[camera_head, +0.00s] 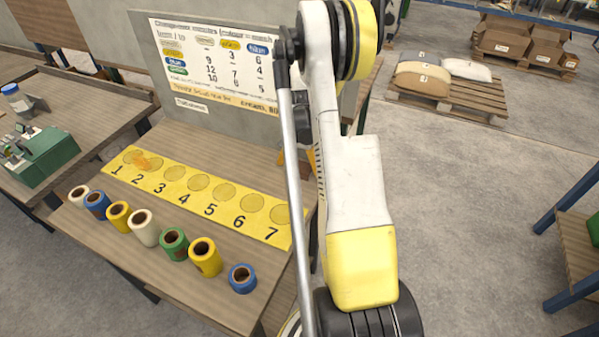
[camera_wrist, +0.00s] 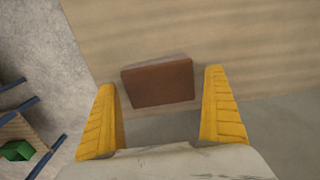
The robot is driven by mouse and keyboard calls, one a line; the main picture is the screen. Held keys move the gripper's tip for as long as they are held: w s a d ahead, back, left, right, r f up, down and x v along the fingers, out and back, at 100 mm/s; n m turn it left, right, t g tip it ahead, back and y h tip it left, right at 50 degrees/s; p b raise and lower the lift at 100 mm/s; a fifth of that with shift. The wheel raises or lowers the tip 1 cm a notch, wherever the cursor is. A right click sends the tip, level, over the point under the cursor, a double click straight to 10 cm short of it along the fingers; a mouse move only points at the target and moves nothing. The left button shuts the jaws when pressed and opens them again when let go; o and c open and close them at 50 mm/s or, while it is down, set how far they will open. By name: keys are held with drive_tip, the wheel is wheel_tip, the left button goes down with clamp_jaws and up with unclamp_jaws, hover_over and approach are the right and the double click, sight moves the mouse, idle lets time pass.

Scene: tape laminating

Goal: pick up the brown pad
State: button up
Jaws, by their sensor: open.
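The brown pad (camera_wrist: 158,83) is a flat, reddish-brown block lying on a wooden surface in the wrist view, close to that surface's edge. My gripper (camera_wrist: 161,78) is open, with one yellow finger to the left of the pad and one to the right. There is a gap between the pad and each finger, and nothing is held. I cannot tell the height of the fingers above the surface. In the head view my arm covers the area, and I cannot make out the pad there.
A yellow numbered mat (camera_head: 205,198) lies on the workbench, with a row of coloured tape rolls (camera_head: 174,244) in front. A printed board (camera_head: 215,62) stands behind. A green device (camera_head: 45,155) sits on the left bench. Open floor (camera_head: 470,220) lies to the right.

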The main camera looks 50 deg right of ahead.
sight(301, 168)
drive_tip(key=c, duration=1.1)
drive_tip(key=shift+o, duration=0.2)
drive_tip(key=shift+r, duration=0.1)
drive_tip(key=shift+r+p, duration=0.35)
drive_tip(key=shift+r, duration=0.25)
drive_tip(key=r, duration=0.1)
drive_tip(key=r+p, duration=0.1)
drive_tip(key=s+r, duration=0.1)
drive_tip(key=shift+a+r+p, duration=0.3)
drive_tip(key=shift+r, duration=0.1)
drive_tip(key=s+a+r+p, duration=0.2)
drive_tip(key=s+a+r, duration=0.3)
drive_tip(key=s, duration=0.4)
drive_tip(key=shift+s+r+p, duration=0.2)
drive_tip(key=shift+r+p, duration=0.1)
drive_tip(key=shift+r, duration=0.2)
drive_tip(key=shift+d, duration=0.1)
